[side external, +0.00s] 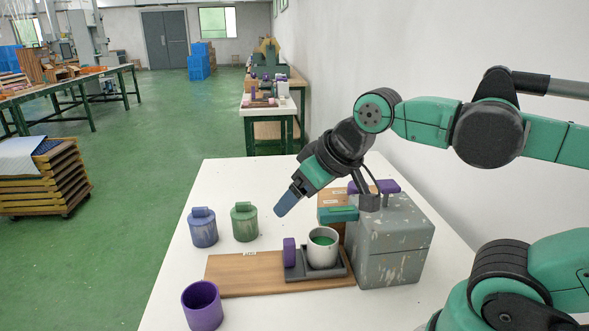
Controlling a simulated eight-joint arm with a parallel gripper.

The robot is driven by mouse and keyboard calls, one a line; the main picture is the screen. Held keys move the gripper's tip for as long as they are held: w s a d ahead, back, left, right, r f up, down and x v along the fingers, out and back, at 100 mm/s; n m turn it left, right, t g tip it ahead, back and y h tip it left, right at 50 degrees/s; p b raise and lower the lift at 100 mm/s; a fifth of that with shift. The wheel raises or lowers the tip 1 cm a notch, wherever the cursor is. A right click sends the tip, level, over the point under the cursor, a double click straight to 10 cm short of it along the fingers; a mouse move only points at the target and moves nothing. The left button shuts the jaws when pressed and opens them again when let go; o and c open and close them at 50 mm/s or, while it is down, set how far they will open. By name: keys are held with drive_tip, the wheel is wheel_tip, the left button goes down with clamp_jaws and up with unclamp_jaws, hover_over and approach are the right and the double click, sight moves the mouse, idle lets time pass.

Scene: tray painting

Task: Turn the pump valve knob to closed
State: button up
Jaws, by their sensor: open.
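The pump looks to be the grey, paint-worn box (398,238) at the right of the white table. A purple bar-shaped piece (385,186) lies on its top and may be the valve knob; a dark grey cylinder stands in front of part of it. A teal bar (338,214) juts out to the left of the box. My gripper (288,203) is open and empty, pointing down-left above the table, left of the box and apart from it. Its two fingers overlap in this view. Which knob position means closed cannot be read.
Blue (203,230) and green (244,224) lidded pots stand left. An open purple cup (202,306) stands in front.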

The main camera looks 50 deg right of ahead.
wheel_tip(320, 180, up, 2)
drive_tip(key=m+g, duration=0.7)
drive_tip(key=m, duration=1.7)
hover_over(357, 192)
drive_tip(key=d, duration=0.2)
drive_tip(key=f, duration=0.4)
drive_tip(key=shift+w+f, duration=0.2)
drive_tip(key=shift+w, duration=0.2)
drive_tip(key=shift+f, duration=2.95)
drive_tip(key=c, duration=1)
